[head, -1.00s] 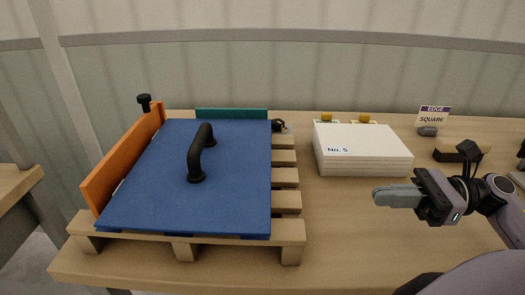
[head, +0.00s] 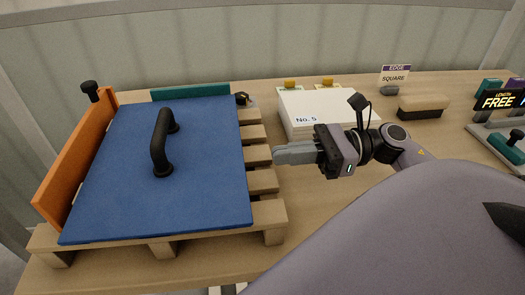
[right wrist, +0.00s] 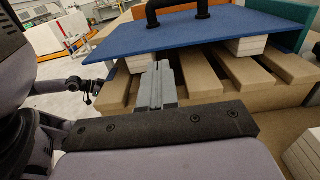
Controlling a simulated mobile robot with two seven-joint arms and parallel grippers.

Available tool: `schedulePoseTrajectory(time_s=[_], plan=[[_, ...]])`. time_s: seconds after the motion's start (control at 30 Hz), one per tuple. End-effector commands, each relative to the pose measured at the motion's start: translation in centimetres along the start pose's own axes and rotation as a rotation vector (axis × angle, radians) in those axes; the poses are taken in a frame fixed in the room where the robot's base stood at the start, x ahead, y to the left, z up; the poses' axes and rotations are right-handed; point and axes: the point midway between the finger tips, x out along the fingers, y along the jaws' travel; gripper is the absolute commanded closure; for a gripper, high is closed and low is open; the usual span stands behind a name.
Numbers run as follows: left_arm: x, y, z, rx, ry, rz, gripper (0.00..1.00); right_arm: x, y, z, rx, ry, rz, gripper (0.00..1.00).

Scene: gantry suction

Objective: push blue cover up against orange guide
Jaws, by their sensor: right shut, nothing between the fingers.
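The blue cover (head: 205,190), with a black handle (head: 161,143), lies on a wooden pallet (head: 272,216). The orange guide (head: 76,160) stands along its left side; a narrow pale gap shows between them near the front. My right gripper (head: 276,155) is shut and empty, just right of the cover's right edge, with a small gap. In the right wrist view its fingers (right wrist: 158,75) point at the near edge of the cover (right wrist: 180,38), which rests on pale stacks. A dark jointed piece (right wrist: 88,88) there may be my left gripper; its jaws are unclear.
A teal strip (head: 190,92) borders the cover's far side. A white stack marked No. 5 (head: 305,122) stands behind my right gripper. A square-edge sign (head: 394,74) and a brush-like block (head: 424,107) are farther right. Bare table lies in front of the stack.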

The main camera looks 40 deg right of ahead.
Motion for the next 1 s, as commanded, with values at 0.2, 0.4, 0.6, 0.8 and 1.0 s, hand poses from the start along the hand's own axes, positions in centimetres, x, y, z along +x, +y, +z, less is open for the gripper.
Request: schedulePoseTrajectory(time_s=[0.2,0.4,0.6,0.8,1.0], plan=[[-0.3,-0.3,-0.2,0.005,0.0,-0.007,0.48,2.9,0.1,0.2,-0.002,-0.001,0.002,1.0],[-0.5,-0.4,-0.3,0.005,-0.001,-0.01,0.48,4.3,0.0,0.1,0.0,0.0,0.0,1.0],[-0.5,-0.3,-0.3,0.003,0.001,-0.011,0.48,4.7,0.0,0.0,0.0,0.0,0.0,1.0],[-0.5,-0.3,-0.3,0.003,0.001,-0.01,0.48,4.7,0.0,0.0,0.0,0.0,0.0,1.0],[-0.4,-0.3,-0.2,0.002,0.001,-0.009,0.48,4.9,0.0,-0.1,-0.001,0.0,0.001,1.0]])
